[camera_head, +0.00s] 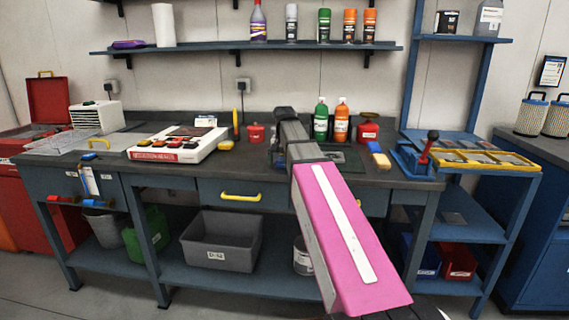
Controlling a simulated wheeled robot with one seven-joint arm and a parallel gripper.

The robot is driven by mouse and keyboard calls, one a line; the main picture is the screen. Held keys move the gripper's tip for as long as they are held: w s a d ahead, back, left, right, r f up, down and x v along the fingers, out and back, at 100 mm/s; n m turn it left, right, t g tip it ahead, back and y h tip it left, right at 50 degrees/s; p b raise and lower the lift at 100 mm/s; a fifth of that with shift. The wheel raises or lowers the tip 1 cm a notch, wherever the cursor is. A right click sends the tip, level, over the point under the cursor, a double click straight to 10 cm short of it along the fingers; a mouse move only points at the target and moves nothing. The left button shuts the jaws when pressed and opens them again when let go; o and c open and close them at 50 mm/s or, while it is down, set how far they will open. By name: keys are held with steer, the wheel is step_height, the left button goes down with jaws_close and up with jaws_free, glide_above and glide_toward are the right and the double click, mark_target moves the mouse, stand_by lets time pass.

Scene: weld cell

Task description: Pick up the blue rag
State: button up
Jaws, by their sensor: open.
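I cannot make out a blue rag for certain. A small flat purple-blue thing (128,44) lies at the left end of the upper wall shelf, and I cannot tell whether it is cloth. A small blue and yellow thing (379,156) sits on the right part of the workbench and looks more like a brush or sponge. My arm reaches up from the bottom right over the bench, with a pink link and a grey link ending in a dark joint. My gripper's fingers do not show; the arm hides what is behind it.
The dark workbench (225,168) carries a white and red box (178,144), a red tub (256,133), and green (321,120) and orange (342,121) bottles. The wall shelf (200,49) holds several bottles and cans. A grey bin (221,240) stands below. A blue rack (470,200) is at right.

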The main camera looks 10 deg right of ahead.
mark_target(283, 160)
steer(key=c, duration=1)
steer(key=shift+r, duration=0.1)
steer(key=shift+r, duration=0.5)
steer(key=r, duration=0.3)
steer(key=shift+s+a+r, duration=0.25)
steer(key=shift+a, duration=0.1)
steer(key=s+a+r, duration=0.6)
steer(key=a, duration=0.2)
steer(key=shift+s+a+r, duration=0.2)
steer(key=shift+s+a, duration=0.05)
steer(key=shift+a, duration=0.1)
steer(key=shift+o, duration=0.4)
steer(key=shift+w, duration=0.1)
